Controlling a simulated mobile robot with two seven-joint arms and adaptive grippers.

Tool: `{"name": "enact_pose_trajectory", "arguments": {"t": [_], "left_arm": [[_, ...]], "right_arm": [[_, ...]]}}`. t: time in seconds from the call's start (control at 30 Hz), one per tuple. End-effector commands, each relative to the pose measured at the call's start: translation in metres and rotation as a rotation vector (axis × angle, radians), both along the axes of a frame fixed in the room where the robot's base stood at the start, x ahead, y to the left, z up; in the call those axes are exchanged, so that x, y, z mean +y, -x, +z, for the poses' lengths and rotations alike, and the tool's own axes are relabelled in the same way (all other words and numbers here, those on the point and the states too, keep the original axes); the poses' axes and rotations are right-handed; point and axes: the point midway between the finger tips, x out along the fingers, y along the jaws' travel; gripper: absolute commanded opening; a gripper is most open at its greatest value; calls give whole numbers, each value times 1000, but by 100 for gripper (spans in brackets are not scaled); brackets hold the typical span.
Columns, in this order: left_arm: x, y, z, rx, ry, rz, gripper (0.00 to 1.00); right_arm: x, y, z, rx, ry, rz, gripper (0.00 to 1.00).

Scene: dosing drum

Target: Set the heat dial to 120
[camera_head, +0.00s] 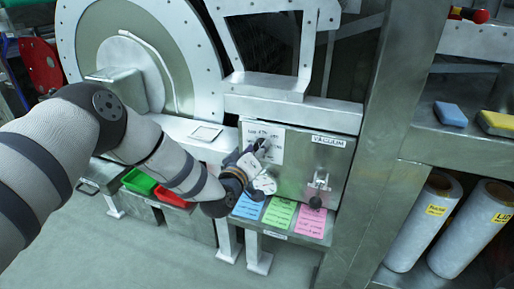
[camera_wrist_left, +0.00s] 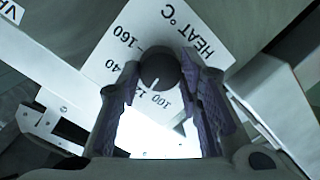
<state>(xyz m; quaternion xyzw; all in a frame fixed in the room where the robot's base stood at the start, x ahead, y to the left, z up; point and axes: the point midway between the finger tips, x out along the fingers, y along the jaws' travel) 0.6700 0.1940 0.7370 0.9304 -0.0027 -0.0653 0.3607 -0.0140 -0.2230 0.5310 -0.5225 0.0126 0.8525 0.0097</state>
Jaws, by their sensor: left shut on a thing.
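The heat dial (camera_wrist_left: 160,70) is a dark round knob with a white pointer line, in front of a white scale plate (camera_wrist_left: 200,25) marked HEAT °C. In the left wrist view the pointer slants down-left, toward the area between the 100 and a partly hidden number beginning with 1. The 160 shows at upper left. My left gripper (camera_wrist_left: 162,76) is shut on the knob, one finger on each side. In the head view my left gripper (camera_head: 256,158) reaches the scale plate (camera_head: 270,133) on the grey panel and hides part of it. My right gripper is not in view.
A VACUUM label (camera_head: 328,141) and a lever with a black knob (camera_head: 317,190) are on the right of the same panel. Blue, green and pink cards (camera_head: 279,214) lie below. Green and red bins (camera_head: 140,181) stand left. A metal post (camera_head: 375,150) bounds the right.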

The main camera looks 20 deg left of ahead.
Motion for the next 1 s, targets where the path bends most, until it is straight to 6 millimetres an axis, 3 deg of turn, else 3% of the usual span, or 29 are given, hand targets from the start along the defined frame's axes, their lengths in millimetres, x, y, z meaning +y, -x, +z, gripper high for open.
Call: {"name": "enact_pose_trajectory", "arguments": {"t": [0.3,0.87,0.9,1.0], "left_arm": [[0,-1,3,-9,-122,0,5],[0,-1,1,-9,-150,2,5],[0,-1,1,-9,-150,2,35],[0,-1,1,-9,-150,2,53]], "right_arm": [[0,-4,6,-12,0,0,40],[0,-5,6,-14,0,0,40],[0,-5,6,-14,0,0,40],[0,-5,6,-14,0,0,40]]}}
